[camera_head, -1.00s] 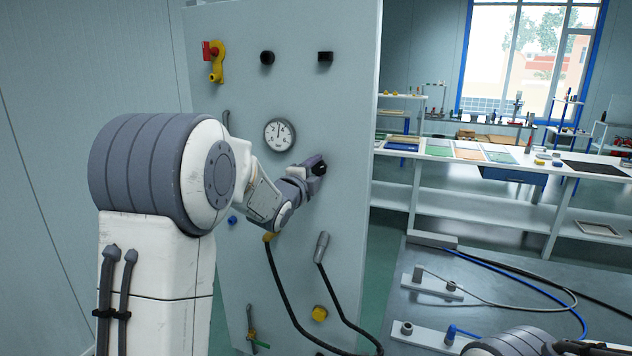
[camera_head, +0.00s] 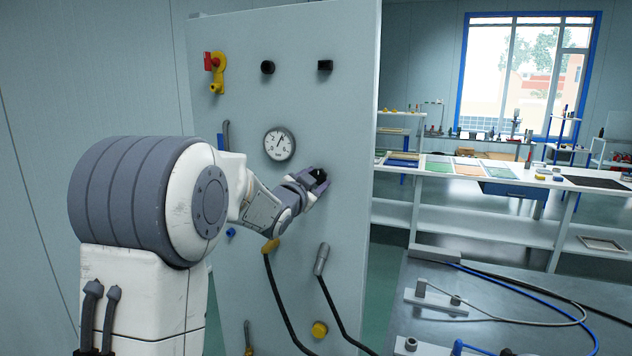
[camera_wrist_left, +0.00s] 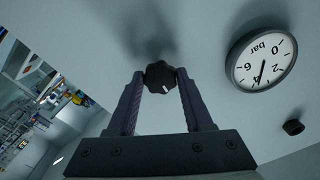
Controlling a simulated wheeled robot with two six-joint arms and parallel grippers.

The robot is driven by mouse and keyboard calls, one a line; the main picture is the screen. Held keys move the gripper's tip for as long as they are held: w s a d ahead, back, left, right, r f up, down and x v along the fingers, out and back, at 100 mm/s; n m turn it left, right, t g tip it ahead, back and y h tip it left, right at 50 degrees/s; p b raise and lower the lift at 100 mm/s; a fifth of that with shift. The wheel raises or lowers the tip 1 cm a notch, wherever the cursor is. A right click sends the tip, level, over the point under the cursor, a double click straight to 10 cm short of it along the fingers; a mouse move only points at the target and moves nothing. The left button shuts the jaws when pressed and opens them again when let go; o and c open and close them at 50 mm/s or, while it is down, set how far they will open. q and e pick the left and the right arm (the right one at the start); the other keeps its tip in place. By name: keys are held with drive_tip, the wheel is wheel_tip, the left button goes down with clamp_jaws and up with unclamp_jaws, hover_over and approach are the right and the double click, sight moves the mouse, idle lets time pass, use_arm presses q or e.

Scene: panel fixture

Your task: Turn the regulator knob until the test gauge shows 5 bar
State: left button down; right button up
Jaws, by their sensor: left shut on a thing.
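The regulator knob (camera_wrist_left: 158,75) is black and lobed with a white mark, on the grey upright panel (camera_head: 240,110). My left gripper (camera_head: 317,178) is shut on it, one finger on each side in the left wrist view (camera_wrist_left: 159,80). The white mark points down and slightly right there. The round test gauge (camera_head: 279,144) has a white dial and sits up and left of the knob. It also shows in the left wrist view (camera_wrist_left: 262,61), tilted, with the needle near 4. My right gripper is out of view.
A red and yellow valve (camera_head: 215,70) and two black fittings (camera_head: 267,67) (camera_head: 325,65) are higher on the panel. Black hoses (camera_head: 283,308) (camera_head: 335,308) hang below the knob. A grey table (camera_head: 480,270) with cables stands at right.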

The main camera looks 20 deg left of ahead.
use_arm(q)
drive_tip(key=n, duration=0.4)
drive_tip(key=shift+f+n, duration=0.1)
drive_tip(key=shift+n, duration=0.2)
drive_tip(key=n+p, duration=0.1)
drive_tip(key=n, duration=0.3)
drive_tip(key=shift+n, duration=0.3)
drive_tip(key=n+p, duration=0.1)
drive_tip(key=n, duration=0.3)
drive_tip(key=shift+d+n+p, duration=0.1)
drive_tip(key=shift+n+p, duration=0.2)
drive_tip(key=shift+p, duration=0.05)
drive_tip(key=shift+f+n+p, duration=0.1)
drive_tip(key=shift+n+p, duration=0.5)
drive_tip(key=shift+n, duration=1.6)
drive_tip(key=shift+d, duration=0.1)
drive_tip(key=shift+c, duration=1.5)
unclamp_jaws()
